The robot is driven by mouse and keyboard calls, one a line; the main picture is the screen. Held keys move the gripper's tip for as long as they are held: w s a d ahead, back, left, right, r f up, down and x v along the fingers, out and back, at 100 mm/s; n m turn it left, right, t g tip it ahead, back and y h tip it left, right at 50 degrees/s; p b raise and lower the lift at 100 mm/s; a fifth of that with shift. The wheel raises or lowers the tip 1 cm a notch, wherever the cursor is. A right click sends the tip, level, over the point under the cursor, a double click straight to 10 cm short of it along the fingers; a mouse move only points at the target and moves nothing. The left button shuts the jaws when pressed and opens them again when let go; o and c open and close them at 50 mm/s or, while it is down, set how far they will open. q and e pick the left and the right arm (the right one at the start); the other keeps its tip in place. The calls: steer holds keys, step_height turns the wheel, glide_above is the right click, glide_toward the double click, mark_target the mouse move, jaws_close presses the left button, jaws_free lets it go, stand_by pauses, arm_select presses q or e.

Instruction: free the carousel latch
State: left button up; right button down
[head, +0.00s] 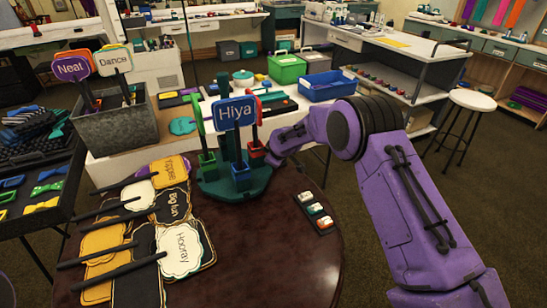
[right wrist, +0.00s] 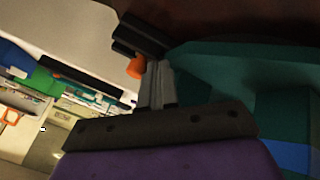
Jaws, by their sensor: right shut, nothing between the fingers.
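The carousel is a dark teal stand (head: 232,187) on the round table. It holds a blue "Hiya" sign (head: 235,114) in a blue socket, with green and red holders beside it. My right gripper (right wrist: 158,72) is shut and empty, its fingers together beside the carousel's teal base (right wrist: 215,60). A small orange tab (right wrist: 136,67) lies right by the fingertips, under a dark bar (right wrist: 140,38). I cannot tell whether the fingers touch it or whether it is the latch. In the head view the right fingertips are mostly hidden behind the carousel. My left gripper is out of view.
Several sign paddles, including "Hooray" (head: 180,250), lie left of the carousel. A small dark strip with buttons (head: 315,213) lies to its right. The table's front right (head: 290,265) is clear.

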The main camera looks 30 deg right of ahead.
steer(key=shift+w+d+f, duration=0.1)
steer(key=shift+w+d, duration=0.2)
steer(key=shift+d, duration=0.05)
steer(key=shift+a, duration=0.1)
